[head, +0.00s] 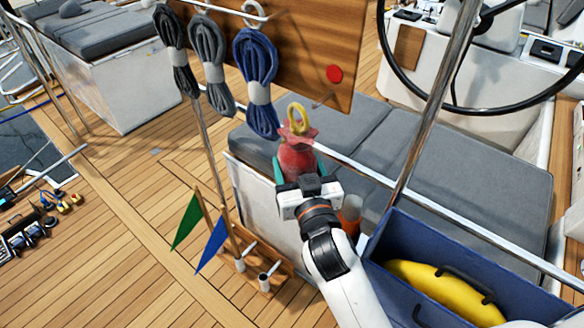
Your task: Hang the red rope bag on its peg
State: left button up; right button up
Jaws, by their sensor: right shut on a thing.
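The red rope bag (297,158) is upright in my right gripper (305,172), with the teal fingers on both sides of its body. A yellow loop (298,116) stands up from the gathered neck of the bag. A wooden board (310,45) carries a red disc (334,74). A small peg (322,102) sticks out below the disc at the board's lower edge. In the picture the loop is just left of and slightly below this peg, and I see a gap between them. Depth between them is hard to tell. My left gripper is out of view.
Black, grey and blue rope coils (255,75) hang on the board, left of the bag. A steel rail (425,110) rises on the right. A blue box (400,240) holds a yellow object (435,285). Green and blue flags (212,245) stand below left. Grey cushions (460,165) lie behind.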

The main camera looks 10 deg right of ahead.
jog(key=shift+w+d, duration=0.35)
jog(key=shift+d, duration=0.15)
jog(key=shift+w+d+f, duration=0.1)
jog(key=shift+w+d, duration=0.65)
jog(key=shift+d, duration=0.2)
jog(key=shift+w+d+f, duration=0.25)
jog(key=shift+w+d, duration=0.2)
jog(key=shift+d, duration=0.15)
jog(key=shift+w+d+f, duration=0.25)
jog(key=shift+w+d, duration=0.2)
jog(key=shift+d, duration=0.1)
jog(key=o, duration=1.3)
jog(key=shift+f, duration=0.15)
